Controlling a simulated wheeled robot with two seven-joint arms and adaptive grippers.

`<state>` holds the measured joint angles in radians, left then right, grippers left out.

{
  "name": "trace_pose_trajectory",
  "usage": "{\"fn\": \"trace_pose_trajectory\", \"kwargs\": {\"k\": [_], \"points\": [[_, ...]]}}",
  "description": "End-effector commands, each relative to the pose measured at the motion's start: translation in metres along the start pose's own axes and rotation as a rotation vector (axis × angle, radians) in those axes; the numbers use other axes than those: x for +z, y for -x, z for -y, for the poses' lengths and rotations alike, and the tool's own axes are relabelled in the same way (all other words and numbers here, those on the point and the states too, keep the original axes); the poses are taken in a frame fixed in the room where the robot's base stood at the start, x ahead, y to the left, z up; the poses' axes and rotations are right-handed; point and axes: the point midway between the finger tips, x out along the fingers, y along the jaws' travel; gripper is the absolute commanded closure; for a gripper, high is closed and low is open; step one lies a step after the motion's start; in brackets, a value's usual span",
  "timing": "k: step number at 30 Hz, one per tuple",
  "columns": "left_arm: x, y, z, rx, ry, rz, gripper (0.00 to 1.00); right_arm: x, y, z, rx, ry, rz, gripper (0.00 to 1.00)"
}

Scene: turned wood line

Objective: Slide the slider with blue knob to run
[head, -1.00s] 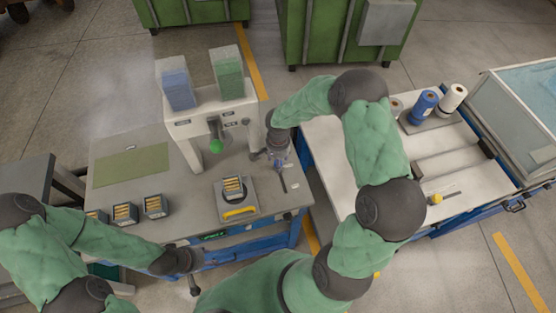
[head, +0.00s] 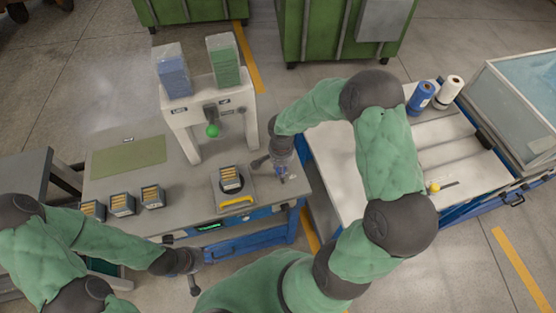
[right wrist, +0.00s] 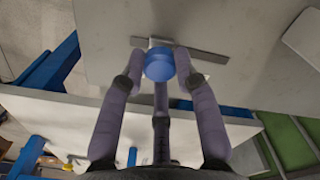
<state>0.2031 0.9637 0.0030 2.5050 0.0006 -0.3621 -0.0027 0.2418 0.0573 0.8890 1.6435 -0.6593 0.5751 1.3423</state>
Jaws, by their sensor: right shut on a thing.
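The blue knob (right wrist: 159,64) of the slider sits between the fingers of my right gripper in the right wrist view. Its grey metal track (right wrist: 205,54) shows beyond the knob, mostly to the right. In the head view my right gripper (head: 283,172) is low at the right edge of the grey worktable (head: 125,210), shut on the knob and largely covering knob and track. No run marking is readable. My left gripper (head: 186,265) is open and empty in front of the table's near edge.
A round-based fixture with a yellow handle (head: 238,201) stands left of my right gripper. A white press frame (head: 178,122) with a green knob (head: 212,131) stands behind. Another slider with a yellow knob (head: 434,188) is on the right table.

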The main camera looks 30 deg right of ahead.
Motion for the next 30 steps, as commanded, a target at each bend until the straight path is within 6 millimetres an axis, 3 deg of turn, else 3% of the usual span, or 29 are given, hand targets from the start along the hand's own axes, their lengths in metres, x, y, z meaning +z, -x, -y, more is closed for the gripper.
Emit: {"fn": "trace_pose_trajectory", "kwargs": {"k": [7,19,20,21,22,30], "points": [[-0.002,-0.008,0.003,0.000,-0.001,-0.003,0.60,0.016,0.002,-0.017,-0.007,-0.002,-0.006,1.00],[-0.002,-0.008,0.003,0.000,-0.001,-0.003,0.60,0.021,0.002,-0.021,-0.001,-0.002,-0.002,1.00],[-0.002,-0.008,0.003,0.000,-0.001,-0.003,0.60,0.021,0.002,-0.021,-0.001,-0.002,-0.002,0.60],[-0.002,-0.008,0.003,0.000,-0.001,-0.003,0.60,0.021,0.002,-0.021,-0.001,-0.002,-0.002,0.49],[-0.002,-0.008,0.003,0.000,-0.001,-0.003,0.60,0.021,0.002,-0.021,-0.001,-0.002,-0.002,0.44],[-0.002,-0.008,0.003,0.000,-0.001,-0.003,0.60,0.020,0.002,-0.020,-0.005,-0.002,-0.004,0.44]]}}
